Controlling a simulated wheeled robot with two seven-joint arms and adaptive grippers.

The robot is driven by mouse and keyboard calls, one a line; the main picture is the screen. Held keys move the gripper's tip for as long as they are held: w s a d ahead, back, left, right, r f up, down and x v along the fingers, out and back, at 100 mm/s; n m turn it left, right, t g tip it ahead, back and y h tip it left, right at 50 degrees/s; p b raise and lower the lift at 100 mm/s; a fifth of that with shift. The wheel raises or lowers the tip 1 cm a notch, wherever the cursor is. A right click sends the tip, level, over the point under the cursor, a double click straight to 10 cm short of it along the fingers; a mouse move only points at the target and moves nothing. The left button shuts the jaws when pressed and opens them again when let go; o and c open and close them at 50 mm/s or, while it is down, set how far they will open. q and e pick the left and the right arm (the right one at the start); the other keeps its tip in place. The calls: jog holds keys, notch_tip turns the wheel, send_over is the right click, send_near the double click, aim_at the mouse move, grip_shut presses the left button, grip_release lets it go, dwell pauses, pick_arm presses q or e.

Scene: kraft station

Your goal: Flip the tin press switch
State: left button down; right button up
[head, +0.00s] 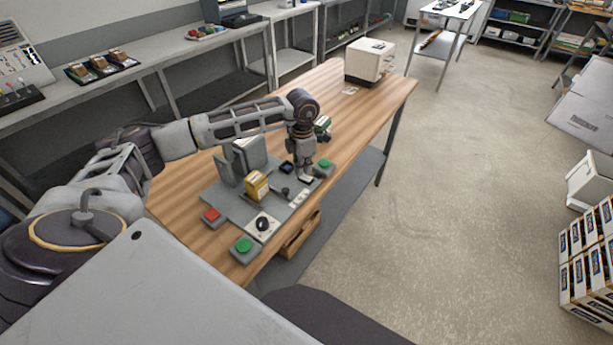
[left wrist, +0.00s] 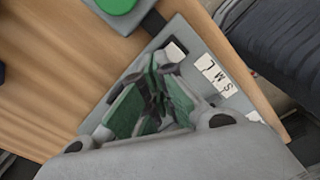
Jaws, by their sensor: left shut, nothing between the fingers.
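The tin press (head: 235,203) is a grey plate with an upright grey block and a yellow tin (head: 257,186) on it, standing on the wooden table. A small pale switch in a dark frame (head: 306,179) lies at the plate's far right end; it also shows in the left wrist view (left wrist: 175,50). My left gripper (head: 303,174) points down just over this switch. In the left wrist view its green-padded fingers (left wrist: 162,68) are shut and empty, tips beside the switch. I cannot tell whether they touch it. My right gripper is not in view.
Green buttons (head: 324,165) (head: 243,246), a red button (head: 212,215) and a black dial (head: 263,224) sit around the press. A label with letters (left wrist: 215,75) lies by the switch. A white machine (head: 369,62) stands at the table's far end. The table between is mostly clear.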

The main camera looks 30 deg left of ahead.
pick_arm(q)
jog(key=shift+r+p, duration=1.25)
jog(key=shift+r, duration=1.45)
jog(key=shift+f, duration=0.1)
